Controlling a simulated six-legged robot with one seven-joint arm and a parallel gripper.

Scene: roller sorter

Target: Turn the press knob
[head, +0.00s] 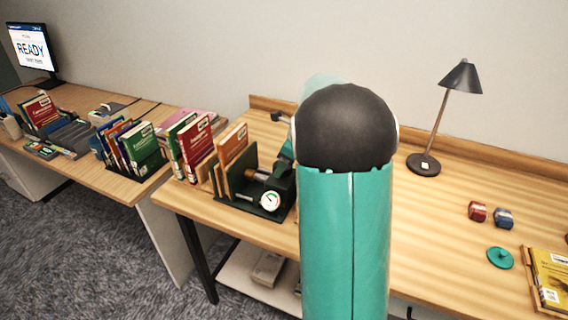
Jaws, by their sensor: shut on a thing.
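The press (265,193) is a dark green book press near the left end of the wooden desk, with a round white gauge (270,201) on its front. A brass-coloured screw (256,175) runs sideways in it. A brown book stands upright against its left plate. My gripper (281,172) is at the right end of the press, in line with the screw, and only a small dark part of it shows. It is shut on the press knob. My teal arm hides most of the hand, and the knob itself is hidden, so its angle cannot be told.
Several upright books (190,145) stand left of the press. A black lamp (424,163) stands at the back right. A red block (477,211), a blue block (503,218), a teal disc (500,258) and a yellow book (551,277) lie right. A monitor (32,47) reads READY.

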